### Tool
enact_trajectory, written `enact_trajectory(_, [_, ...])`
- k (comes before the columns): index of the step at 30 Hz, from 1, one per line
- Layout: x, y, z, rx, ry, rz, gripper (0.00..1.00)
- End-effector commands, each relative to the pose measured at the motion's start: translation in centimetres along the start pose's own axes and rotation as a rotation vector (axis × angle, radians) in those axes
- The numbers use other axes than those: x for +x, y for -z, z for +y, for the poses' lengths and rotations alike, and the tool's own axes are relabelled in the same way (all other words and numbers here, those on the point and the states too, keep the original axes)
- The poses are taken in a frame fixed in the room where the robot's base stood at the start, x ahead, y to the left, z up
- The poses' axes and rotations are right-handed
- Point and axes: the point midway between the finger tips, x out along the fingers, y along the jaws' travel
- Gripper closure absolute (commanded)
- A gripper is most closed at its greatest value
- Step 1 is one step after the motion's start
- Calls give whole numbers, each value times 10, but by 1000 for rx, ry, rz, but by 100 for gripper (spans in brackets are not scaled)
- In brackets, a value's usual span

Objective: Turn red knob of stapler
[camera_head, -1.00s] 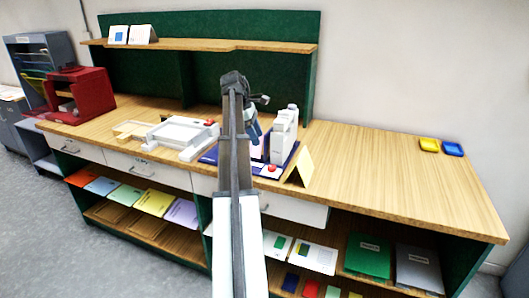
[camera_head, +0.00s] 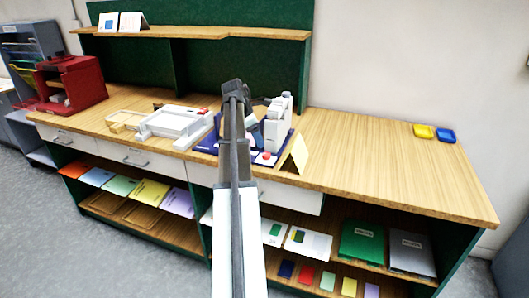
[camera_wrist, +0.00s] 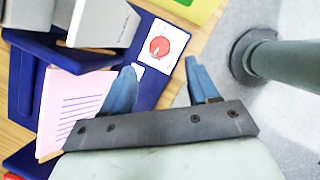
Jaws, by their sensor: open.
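The stapler (camera_head: 278,122) is a white machine on a dark blue base on the wooden table. Its red knob (camera_head: 265,156) sits on a white plate at the front of the base. In the wrist view, the round red knob (camera_wrist: 159,47) with a white mark lies just past and between my fingertips. A pink sheet with lines (camera_wrist: 75,95) lies at the left on the base. My gripper (camera_wrist: 162,66) is open and empty, its blue fingers apart; I see no contact with the knob. In the head view my arm hides much of the gripper.
A yellow tent card (camera_head: 294,153) stands right beside the stapler base. A white tray-like device (camera_head: 172,124) and a red box unit (camera_head: 72,82) stand to the left. The table between is clear.

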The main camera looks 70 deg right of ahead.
Motion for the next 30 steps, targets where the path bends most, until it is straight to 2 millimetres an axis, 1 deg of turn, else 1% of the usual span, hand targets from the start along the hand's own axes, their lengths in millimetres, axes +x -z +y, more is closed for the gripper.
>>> enact_trajectory(1, [11, 0, -1, 0, 2, 0, 40])
enact_trajectory(6, [40, 0, -1, 1, 2, 0, 40])
enact_trajectory(12, [64, 0, 0, 1, 1, 0, 40])
enact_trajectory(18, [75, 0, 0, 1, 0, 0, 40])
enact_trajectory(28, [77, 0, 0, 1, 0, 0, 40])
enact_trajectory(30, [77, 0, 0, 1, 0, 0, 47])
